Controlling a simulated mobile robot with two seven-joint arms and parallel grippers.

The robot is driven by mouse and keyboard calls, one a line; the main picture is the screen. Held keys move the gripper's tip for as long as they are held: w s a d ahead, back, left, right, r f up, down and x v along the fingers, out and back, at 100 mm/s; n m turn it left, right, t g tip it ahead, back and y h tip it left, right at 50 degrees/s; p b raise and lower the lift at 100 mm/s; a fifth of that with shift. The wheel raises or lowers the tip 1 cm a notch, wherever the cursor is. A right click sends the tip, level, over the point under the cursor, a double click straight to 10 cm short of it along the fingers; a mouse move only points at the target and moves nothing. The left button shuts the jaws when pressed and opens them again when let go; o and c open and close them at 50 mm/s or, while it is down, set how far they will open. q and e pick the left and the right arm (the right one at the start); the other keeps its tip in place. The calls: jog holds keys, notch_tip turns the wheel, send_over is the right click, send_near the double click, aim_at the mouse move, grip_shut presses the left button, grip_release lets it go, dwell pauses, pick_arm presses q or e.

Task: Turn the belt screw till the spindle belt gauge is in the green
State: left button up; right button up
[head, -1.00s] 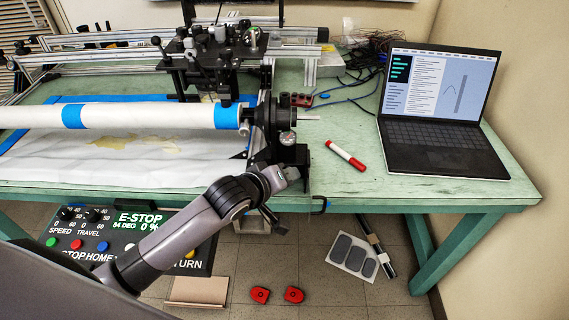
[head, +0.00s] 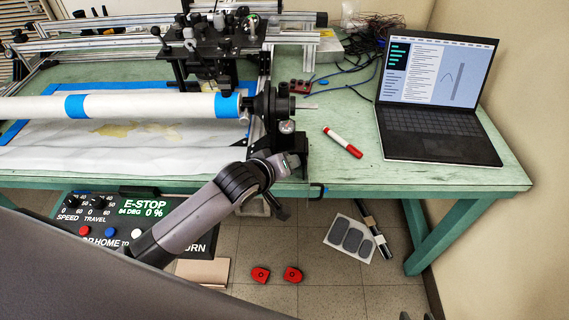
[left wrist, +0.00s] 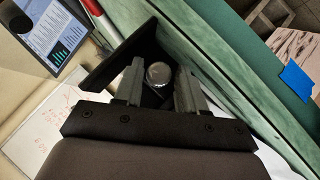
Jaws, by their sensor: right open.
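The black spindle head (head: 288,150) stands at the table's front edge, at the end of the white roll. A small round dial-like face (head: 287,127) is on it, too small to read. My left arm reaches up to this block in the head view; its fingers are hard to make out there. In the left wrist view a round silver screw-like head (left wrist: 158,75) lies between the two fingers of my left gripper (left wrist: 159,68); I cannot tell whether they touch it. My right gripper (head: 419,316) barely shows at the bottom edge, fingers apart and empty.
A red-and-white marker (head: 343,143) and a laptop (head: 435,140) lie on the green table (head: 345,185) to the right. A control panel (head: 140,222) hangs at the left front. Red pieces (head: 292,274) and a sheet of pads (head: 350,237) are on the floor.

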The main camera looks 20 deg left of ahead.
pick_arm(q)
jog(key=v, duration=0.7)
dwell(0.5)
jog(key=shift+s, duration=0.1)
